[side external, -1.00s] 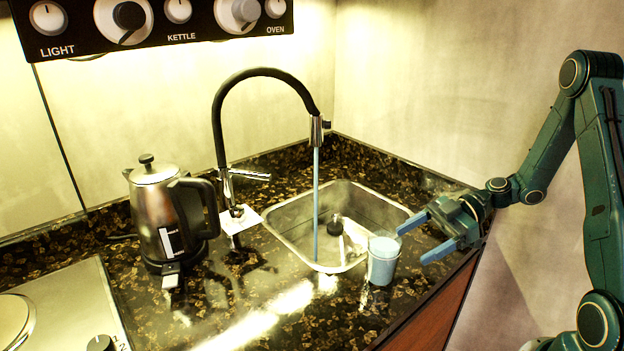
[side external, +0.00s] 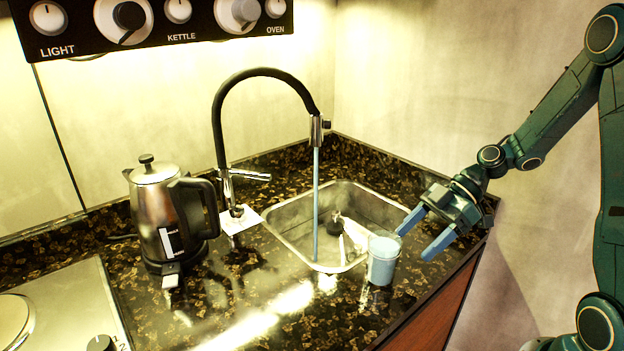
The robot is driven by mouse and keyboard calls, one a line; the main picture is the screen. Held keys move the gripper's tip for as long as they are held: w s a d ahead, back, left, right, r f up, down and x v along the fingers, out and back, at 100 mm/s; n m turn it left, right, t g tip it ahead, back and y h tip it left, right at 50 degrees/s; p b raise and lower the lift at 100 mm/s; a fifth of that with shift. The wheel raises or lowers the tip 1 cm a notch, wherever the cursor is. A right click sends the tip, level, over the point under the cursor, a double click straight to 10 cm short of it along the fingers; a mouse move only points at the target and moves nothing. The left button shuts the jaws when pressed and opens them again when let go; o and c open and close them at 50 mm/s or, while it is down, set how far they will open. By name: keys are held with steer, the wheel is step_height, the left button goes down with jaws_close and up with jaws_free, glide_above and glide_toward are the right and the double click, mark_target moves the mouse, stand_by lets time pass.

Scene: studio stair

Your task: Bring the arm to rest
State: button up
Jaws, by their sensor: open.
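My gripper (side external: 425,232) is open and empty. It hangs over the right edge of the counter, to the right of a glass (side external: 383,259) and apart from it, with its blue fingers pointing left and down. The glass stands upright on the counter at the sink's front right edge and looks filled with something pale blue.
A steel sink (side external: 290,240) is in the middle, with a black tap (side external: 217,120) running a blue stream of water (side external: 316,200) into it. A kettle (side external: 155,205) stands left, a hob (side external: 70,300) at the lower left. A knob panel (side external: 150,25) hangs above.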

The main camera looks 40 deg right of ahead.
steer(key=s+a+r+m+t+h, duration=0.2)
steer(key=s+r+m+h, duration=0.7)
steer(key=s+r+m, duration=0.3)
steer(key=shift+s+a+r+t+h, duration=0.2)
steer(key=shift+s+r+t+h, duration=0.1)
steer(key=shift+s+r, duration=0.75)
steer(key=c, duration=0.8)
steer(key=shift+n, duration=0.6)
steer(key=w+r, duration=0.1)
steer(key=w, duration=0.2)
steer(key=w+r, duration=0.2)
steer(key=w, duration=0.1)
steer(key=w+a+r, duration=0.1)
steer(key=w+r, duration=0.1)
steer(key=w, duration=0.2)
steer(key=shift+a+r, duration=0.1)
steer(key=shift+r, duration=0.15)
steer(key=n+g+y, duration=0.1)
steer(key=n, duration=0.5)
glide_above(257, 174)
steer(key=s, duration=0.3)
steer(key=shift+f, duration=3.4)
steer(key=shift+d+x, duration=0.15)
steer(key=shift+x, duration=1.75)
steer(key=shift+d+x, duration=0.15)
steer(key=shift+x, duration=1.7)
